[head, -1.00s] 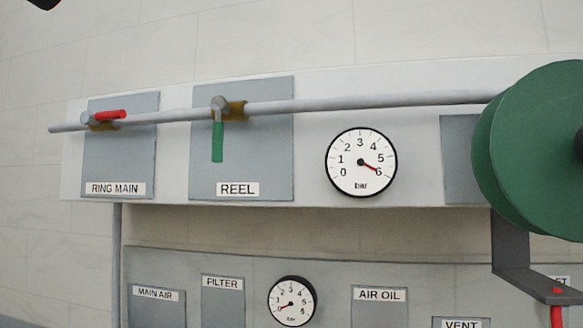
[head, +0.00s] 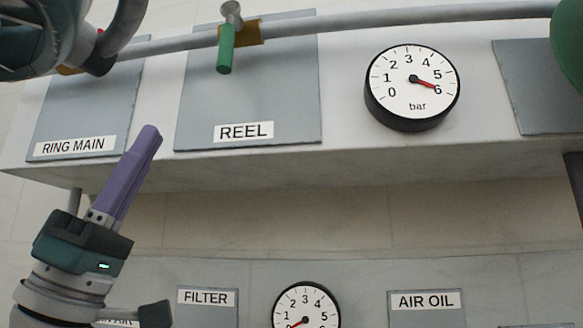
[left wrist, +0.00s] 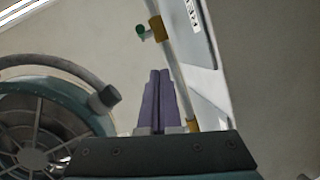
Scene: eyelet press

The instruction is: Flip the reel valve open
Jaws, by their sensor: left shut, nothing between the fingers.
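The reel valve has a green handle (head: 226,50) that hangs straight down, across the grey pipe, from a brass body (head: 250,36). It sits above the REEL label (head: 244,132). In the left wrist view the green handle end (left wrist: 140,30) and brass body (left wrist: 158,27) show beyond my fingers. My left gripper (head: 151,130) has purple fingers closed together with nothing between them. In the head view it points up and right, below and left of the green handle, apart from it. In the left wrist view its fingertips (left wrist: 160,73) lie beside the pipe. My right gripper is not in view.
The RING MAIN panel (head: 88,110) is at left, its valve mostly hidden behind my arm. A gauge (head: 412,88) reads near 6 bar. The grey pipe (head: 380,20) runs along the top. A green reel (head: 570,40) is at the right edge. A lower panel carries another gauge (head: 306,305).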

